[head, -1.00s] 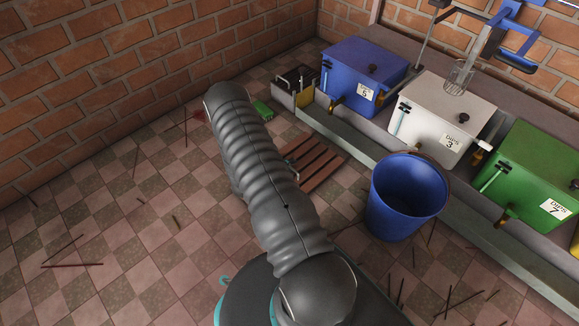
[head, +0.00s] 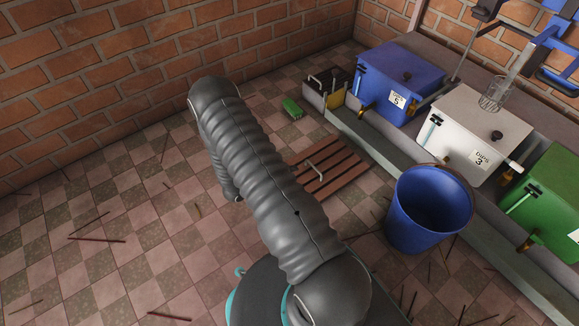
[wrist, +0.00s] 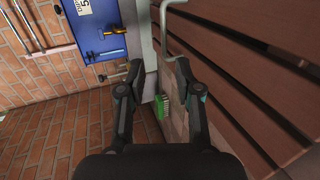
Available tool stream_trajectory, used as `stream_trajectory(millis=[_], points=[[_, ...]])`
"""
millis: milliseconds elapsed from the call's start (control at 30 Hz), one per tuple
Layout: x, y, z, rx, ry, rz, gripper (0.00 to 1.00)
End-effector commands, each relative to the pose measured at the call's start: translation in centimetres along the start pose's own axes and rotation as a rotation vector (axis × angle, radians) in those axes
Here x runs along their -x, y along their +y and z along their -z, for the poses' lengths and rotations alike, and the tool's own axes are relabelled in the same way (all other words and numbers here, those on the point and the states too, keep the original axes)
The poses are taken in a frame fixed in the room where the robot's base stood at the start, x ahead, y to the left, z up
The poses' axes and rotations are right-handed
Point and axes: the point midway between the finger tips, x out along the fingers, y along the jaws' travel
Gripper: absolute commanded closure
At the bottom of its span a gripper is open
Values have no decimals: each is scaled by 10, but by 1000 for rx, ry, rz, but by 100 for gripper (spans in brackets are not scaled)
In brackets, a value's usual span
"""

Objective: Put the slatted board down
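The slatted board (head: 335,172) is reddish-brown with parallel slats and a pale metal handle (head: 316,171). In the head view it lies on the tiled floor, right of my arm. In the wrist view the board (wrist: 265,75) fills the right side, close to the camera, with its handle (wrist: 164,35) left of the slats. In the head view my arm hides the fingers.
A blue bucket (head: 405,235) stands right of the board. A green brush (head: 292,108) lies behind it. Blue (head: 385,85), white (head: 470,125) and green (head: 560,190) boxes line the ledge at right. Thin sticks lie scattered; the left floor is mostly open.

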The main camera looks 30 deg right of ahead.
Motion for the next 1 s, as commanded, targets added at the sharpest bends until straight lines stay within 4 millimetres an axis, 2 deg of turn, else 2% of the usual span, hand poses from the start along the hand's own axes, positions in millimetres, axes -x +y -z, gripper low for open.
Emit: stream_trajectory(millis=[167,300,467,700,1000], points=[[18,44,6,-26,-50,20,66],[40,94,5,-52,-115,67,66],[69,147,-4,-80,-178,143,66],[114,214,-29,-124,-233,295,66],[173,276,-70,-180,-222,526,66]])
